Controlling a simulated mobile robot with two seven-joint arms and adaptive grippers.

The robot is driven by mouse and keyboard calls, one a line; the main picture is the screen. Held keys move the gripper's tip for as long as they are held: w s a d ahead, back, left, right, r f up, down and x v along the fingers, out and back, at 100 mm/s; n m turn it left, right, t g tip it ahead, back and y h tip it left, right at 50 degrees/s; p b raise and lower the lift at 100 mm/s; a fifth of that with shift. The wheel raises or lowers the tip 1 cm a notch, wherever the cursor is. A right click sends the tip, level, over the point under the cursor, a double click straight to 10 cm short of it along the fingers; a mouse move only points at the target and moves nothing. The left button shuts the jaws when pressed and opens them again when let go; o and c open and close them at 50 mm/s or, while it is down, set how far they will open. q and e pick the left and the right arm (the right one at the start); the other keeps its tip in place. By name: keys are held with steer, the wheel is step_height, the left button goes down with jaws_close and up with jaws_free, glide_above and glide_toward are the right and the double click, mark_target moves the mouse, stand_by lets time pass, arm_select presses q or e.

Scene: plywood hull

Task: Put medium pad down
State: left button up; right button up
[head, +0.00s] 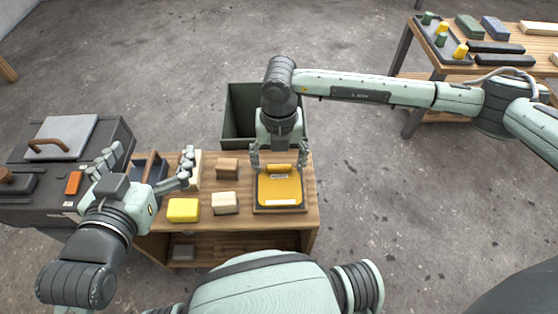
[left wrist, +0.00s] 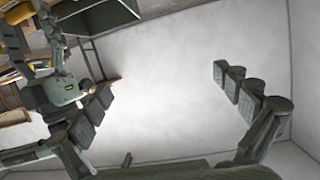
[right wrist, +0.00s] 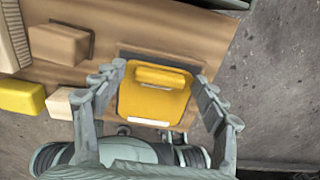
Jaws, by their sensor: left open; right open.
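The medium pad looks to be the yellow pad (head: 279,190) with a raised yellow grip, lying flat on a dark square tray (head: 257,208) at the right end of the wooden bench. My right gripper (head: 277,162) is open just above the pad's far edge. In the right wrist view the yellow pad (right wrist: 153,98) lies between the spread fingers, which do not visibly touch it. My left gripper (head: 150,170) is open and empty above the left part of the bench. In the left wrist view its fingers (left wrist: 165,90) are spread with nothing between them.
A yellow block (head: 183,210), a cream block (head: 225,203) and a brown block (head: 228,168) stand on the bench left of the pad. A dark open bin (head: 238,112) is behind the bench. A dark cabinet (head: 50,190) adjoins it at left. Another table (head: 490,65) is far right.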

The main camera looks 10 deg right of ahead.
arm_select(q)
steer(key=s+a+f+g+y+p, duration=0.1)
steer(key=s+a+f+g+y, duration=0.1)
steer(key=a+f, duration=0.1)
steer(key=shift+a+f+g, duration=0.3)
steer(key=shift+f+g, duration=0.1)
steer(key=shift+f, duration=0.4)
arm_select(e)
step_height(320, 180, up, 12)
steer(key=shift+r, duration=0.1)
